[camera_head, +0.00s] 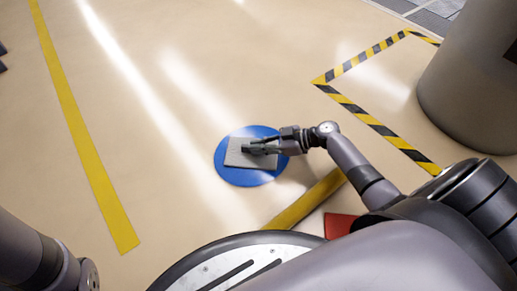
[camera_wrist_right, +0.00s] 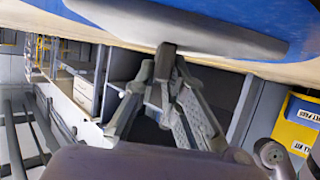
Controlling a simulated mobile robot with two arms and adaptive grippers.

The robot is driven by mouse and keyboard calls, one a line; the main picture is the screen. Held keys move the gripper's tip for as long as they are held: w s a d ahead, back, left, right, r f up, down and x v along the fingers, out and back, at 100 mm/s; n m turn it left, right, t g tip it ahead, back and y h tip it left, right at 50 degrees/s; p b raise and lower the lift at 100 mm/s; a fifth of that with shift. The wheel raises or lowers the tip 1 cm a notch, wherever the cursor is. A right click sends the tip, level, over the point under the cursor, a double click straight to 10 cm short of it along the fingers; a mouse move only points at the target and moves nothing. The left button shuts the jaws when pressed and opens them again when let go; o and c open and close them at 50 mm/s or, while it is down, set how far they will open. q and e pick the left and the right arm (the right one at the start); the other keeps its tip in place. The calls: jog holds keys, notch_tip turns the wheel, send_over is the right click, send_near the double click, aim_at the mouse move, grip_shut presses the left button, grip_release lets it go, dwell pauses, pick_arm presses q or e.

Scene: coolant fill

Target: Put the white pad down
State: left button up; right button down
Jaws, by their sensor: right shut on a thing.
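The white pad (camera_head: 250,153), light grey in this light, is a flat square over a round blue patch (camera_head: 227,172) on the floor. My right gripper (camera_head: 262,148) is shut on the pad at its right-middle part. In the right wrist view the pad (camera_wrist_right: 190,27) is at the top, with the gripper fingertips (camera_wrist_right: 165,62) against it and the blue patch (camera_wrist_right: 255,35) beyond. The pad lies about level; I cannot tell whether it touches the blue patch. My left arm shows at the lower left, but its gripper is out of view.
A yellow floor line (camera_head: 80,135) runs on the left. Black-and-yellow tape (camera_head: 370,120) marks an area by a large grey cylinder (camera_head: 470,95). A red object (camera_head: 338,224) lies near my base. The floor left of the blue patch is clear.

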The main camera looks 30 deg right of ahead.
jog(key=c, duration=1.7)
grip_release()
jog(key=shift+o, duration=0.2)
jog(key=shift+r, duration=0.1)
jog(key=p+v, duration=0.5)
jog(key=v, duration=0.5)
jog(key=shift+s+d+r, duration=0.1)
jog(key=shift+d+r, duration=0.05)
jog(key=shift+r, duration=0.05)
jog(key=shift+s+d+r+p, duration=0.15)
jog(key=shift+s+d+p, duration=0.15)
jog(key=shift+s+d, duration=0.2)
